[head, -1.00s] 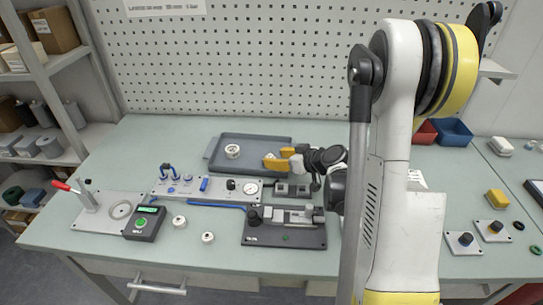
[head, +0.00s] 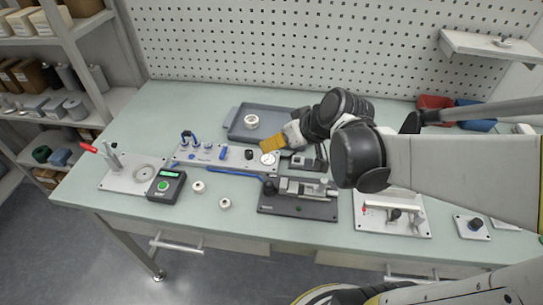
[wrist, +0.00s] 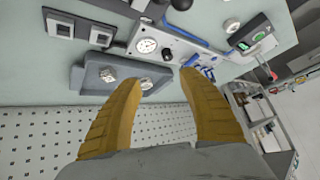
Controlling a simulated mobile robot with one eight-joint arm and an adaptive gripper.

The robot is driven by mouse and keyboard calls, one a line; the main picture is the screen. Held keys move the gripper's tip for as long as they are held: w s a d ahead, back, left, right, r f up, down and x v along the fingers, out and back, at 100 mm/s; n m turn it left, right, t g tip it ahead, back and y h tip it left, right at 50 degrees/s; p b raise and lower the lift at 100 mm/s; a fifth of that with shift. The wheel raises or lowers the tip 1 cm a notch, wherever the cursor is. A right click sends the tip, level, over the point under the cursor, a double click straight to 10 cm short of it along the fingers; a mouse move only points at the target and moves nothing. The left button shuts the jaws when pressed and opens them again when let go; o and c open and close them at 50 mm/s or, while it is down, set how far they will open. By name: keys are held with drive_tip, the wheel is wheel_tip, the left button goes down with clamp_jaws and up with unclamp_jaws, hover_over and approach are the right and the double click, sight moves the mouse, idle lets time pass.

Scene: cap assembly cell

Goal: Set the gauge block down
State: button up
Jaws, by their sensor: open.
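My gripper (head: 272,143) has yellow fingers and hangs over the right front corner of the grey tray (head: 233,131), near the round gauge (head: 269,158). In the wrist view my gripper (wrist: 161,78) is open, with a wide gap and nothing held between the fingers. I cannot pick out the gauge block for certain. A dark holder (head: 308,162) with grey blocks stands just right of the gripper; in the wrist view two square-topped blocks (wrist: 61,28) show at the upper left.
A white ring part (head: 251,121) lies in the tray. A dark fixture (head: 298,208) stands in front of the gripper, and a light plate with a clamp (head: 392,214) to its right. Two white caps (head: 198,187) lie on the bench near a green-button box (head: 166,186).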

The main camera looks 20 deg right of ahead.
drive_tip(key=s+a+r+h, duration=0.1)
drive_tip(key=s+a+r, duration=0.1)
drive_tip(key=s, duration=0.3)
drive_tip(key=s+a+r+m+h, duration=0.1)
drive_tip(key=s+a, duration=0.3)
drive_tip(key=s, duration=0.1)
drive_tip(key=shift+s+r+g, duration=0.35)
drive_tip(key=shift+r+g, duration=0.05)
idle(0.5)
